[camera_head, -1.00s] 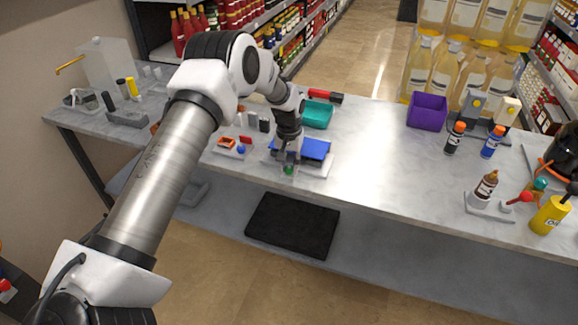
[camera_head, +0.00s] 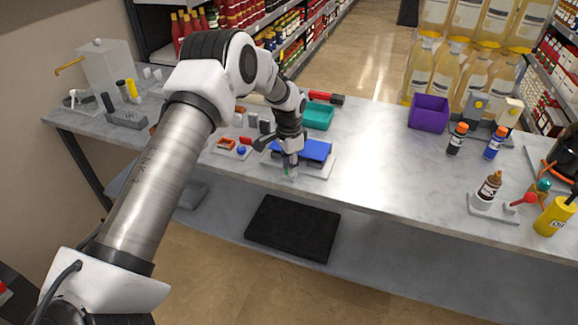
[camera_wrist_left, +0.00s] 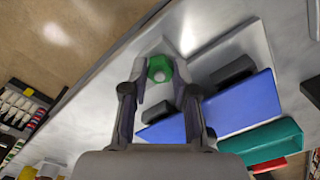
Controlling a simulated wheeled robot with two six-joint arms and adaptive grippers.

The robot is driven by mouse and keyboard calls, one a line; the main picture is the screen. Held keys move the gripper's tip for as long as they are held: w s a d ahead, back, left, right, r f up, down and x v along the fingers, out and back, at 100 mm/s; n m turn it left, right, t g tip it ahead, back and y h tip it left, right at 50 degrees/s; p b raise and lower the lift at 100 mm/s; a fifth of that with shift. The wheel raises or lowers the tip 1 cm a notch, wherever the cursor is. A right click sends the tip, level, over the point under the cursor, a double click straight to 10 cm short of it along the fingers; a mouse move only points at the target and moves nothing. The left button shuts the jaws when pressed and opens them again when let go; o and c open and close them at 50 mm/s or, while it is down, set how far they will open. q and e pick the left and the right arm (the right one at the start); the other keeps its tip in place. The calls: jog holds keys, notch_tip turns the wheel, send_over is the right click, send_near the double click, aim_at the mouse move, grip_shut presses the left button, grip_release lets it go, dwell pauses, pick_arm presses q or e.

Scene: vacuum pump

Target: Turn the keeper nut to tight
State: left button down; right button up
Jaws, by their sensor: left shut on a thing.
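The keeper nut is most likely the small green piece (camera_wrist_left: 160,70) between the fingertips of my left gripper (camera_wrist_left: 160,82) in the left wrist view. The fingers are closed around it, one on each side. In the head view the left gripper (camera_head: 289,172) points down at the front edge of a white plate (camera_head: 318,169) that carries a blue block (camera_head: 315,150). The green piece is mostly hidden there. The blue block (camera_wrist_left: 238,105) and dark grey parts beside it show in the wrist view. My right gripper is in neither view.
A teal tray (camera_head: 319,116) stands behind the blue block. A small plate with red and blue parts (camera_head: 232,147) lies to its left. A purple bin (camera_head: 428,113) and several bottles stand to the right. The table's middle right is clear.

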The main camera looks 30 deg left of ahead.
pick_arm(q)
jog(key=shift+s+f+m, duration=0.1)
jog(key=shift+f+m, duration=0.05)
jog(key=shift+m, duration=0.35)
jog(key=shift+d, duration=0.1)
jog(key=c, duration=0.9)
grip_release()
jog(key=shift+w, duration=0.2)
notch_tip(320, 180, up, 12)
